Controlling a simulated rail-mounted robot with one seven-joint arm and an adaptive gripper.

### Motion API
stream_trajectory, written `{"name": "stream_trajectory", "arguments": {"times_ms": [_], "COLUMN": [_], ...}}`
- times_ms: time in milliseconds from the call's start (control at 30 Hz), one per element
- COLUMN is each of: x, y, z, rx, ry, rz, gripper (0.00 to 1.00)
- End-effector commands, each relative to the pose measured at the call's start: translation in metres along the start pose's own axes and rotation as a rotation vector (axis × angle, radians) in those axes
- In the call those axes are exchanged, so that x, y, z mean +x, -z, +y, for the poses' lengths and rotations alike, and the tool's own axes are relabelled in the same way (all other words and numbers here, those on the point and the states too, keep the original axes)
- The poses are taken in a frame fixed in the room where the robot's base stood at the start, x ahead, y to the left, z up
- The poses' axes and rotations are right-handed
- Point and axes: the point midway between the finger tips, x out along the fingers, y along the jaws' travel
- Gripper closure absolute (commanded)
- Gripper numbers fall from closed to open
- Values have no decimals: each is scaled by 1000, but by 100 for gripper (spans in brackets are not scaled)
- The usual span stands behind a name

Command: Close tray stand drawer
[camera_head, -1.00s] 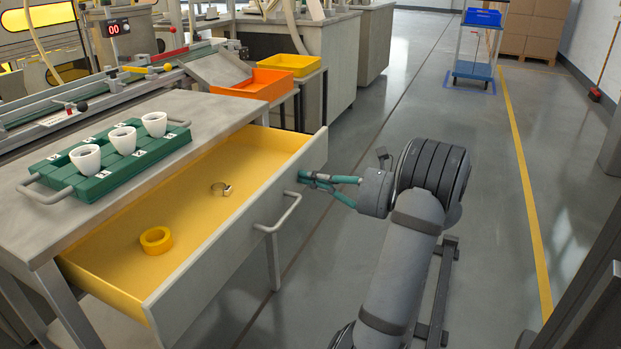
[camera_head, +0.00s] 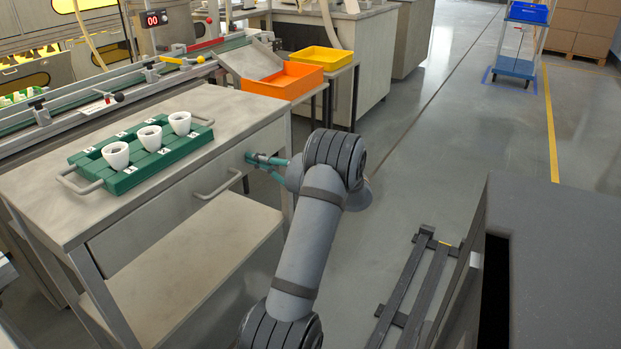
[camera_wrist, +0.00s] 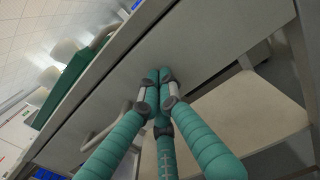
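The tray stand (camera_head: 225,105) is a grey table with a lower shelf. Its drawer front (camera_head: 155,215) looks flush under the tabletop, and the yellow inside of the drawer is hidden. The bar handle (camera_head: 218,184) is on the middle of the front; it also shows in the wrist view (camera_wrist: 108,132). My gripper (camera_head: 250,158) is at the drawer front, to the right of the handle. In the wrist view the teal fingers of my gripper (camera_wrist: 158,74) are together with nothing between them, tips against or very near the drawer front (camera_wrist: 200,55).
A green tray (camera_head: 140,178) with three white cups stands on the tabletop. An orange bin (camera_head: 283,80) and a yellow bin (camera_head: 322,58) are behind my gripper. The lower shelf (camera_head: 190,255) is empty. Open floor (camera_head: 420,150) lies to the right.

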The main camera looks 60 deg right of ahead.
Motion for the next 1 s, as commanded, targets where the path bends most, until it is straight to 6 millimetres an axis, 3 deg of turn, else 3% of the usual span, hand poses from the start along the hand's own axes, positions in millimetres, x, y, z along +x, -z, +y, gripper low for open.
{"name": "stream_trajectory", "arguments": {"times_ms": [633, 767, 1000], "x": [-1, -17, -71], "y": [-2, 0, -4], "z": [-6, -5, -4], "rx": [-2, 0, 2], "ry": [12, 13, 12], "rz": [-4, -2, -1], "gripper": [100, 100, 100]}}
